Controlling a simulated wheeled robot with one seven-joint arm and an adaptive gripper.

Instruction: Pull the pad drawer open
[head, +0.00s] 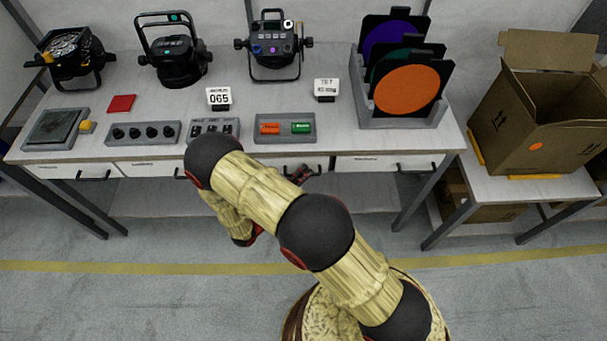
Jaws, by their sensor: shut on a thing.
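A row of white drawers runs under the front edge of the workbench. My gripper (298,175) is partly hidden behind my own arm, at the front of the drawer (318,165) right of the bench's middle. It is shut on that drawer's dark handle; the exact hold is hard to see. This drawer front looks about flush with the others, and its label is hidden or too small to read. The drawers at the far left (60,171), left of middle (147,168) and right (372,163) look shut.
The bench top (300,98) carries par cans (273,50), control boxes (143,133) and a rack of coloured discs (407,90). A cardboard box (540,110) stands on a lower table at right. The floor (120,285) before the bench is clear.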

